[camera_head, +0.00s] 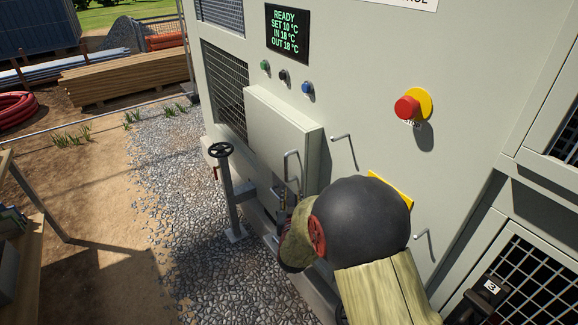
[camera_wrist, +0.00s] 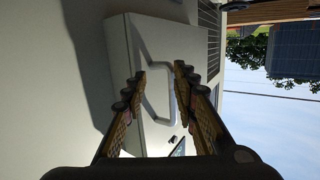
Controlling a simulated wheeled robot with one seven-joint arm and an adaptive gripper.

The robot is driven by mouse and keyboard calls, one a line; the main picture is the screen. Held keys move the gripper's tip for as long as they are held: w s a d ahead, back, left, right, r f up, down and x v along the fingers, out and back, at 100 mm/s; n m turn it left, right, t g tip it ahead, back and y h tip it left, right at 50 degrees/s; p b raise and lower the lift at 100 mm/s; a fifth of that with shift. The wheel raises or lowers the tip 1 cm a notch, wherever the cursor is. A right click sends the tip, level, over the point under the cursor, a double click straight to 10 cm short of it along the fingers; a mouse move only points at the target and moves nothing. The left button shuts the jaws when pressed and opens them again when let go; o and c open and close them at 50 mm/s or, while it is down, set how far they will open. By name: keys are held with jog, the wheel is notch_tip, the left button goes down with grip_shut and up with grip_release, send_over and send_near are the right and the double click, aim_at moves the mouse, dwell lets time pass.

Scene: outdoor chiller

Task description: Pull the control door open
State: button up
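The control door (camera_head: 278,132) is the pale front of a box that stands out from the chiller's wall, and it looks closed. Its upright bar handle (camera_head: 292,168) sits near the door's right edge. In the wrist view the door (camera_wrist: 120,45) lies ahead, with the handle (camera_wrist: 149,62) showing between my fingers. My gripper (camera_wrist: 160,70) is open, one finger on each side of the handle, with gaps visible. In the head view my arm hides most of the gripper, just below the handle.
A red emergency button (camera_head: 407,108) on a yellow plate, a display (camera_head: 287,33) and small buttons (camera_head: 307,87) are on the chiller. A black valve wheel (camera_head: 221,150) stands left of the door. Gravel (camera_head: 180,170) lies open at left.

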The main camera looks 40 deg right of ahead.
jog(key=t+h, duration=0.1)
jog(key=h, duration=0.1)
send_near(294, 161)
jog(key=b+x, duration=0.2)
jog(key=x, duration=0.3)
jog(key=shift+a, duration=0.1)
jog(key=shift+d, duration=0.5)
jog(key=shift+o, duration=1.1)
jog(key=shift+a+f, duration=0.1)
jog(key=shift+a, duration=0.05)
grip_shut()
jog(key=shift+a, duration=0.1)
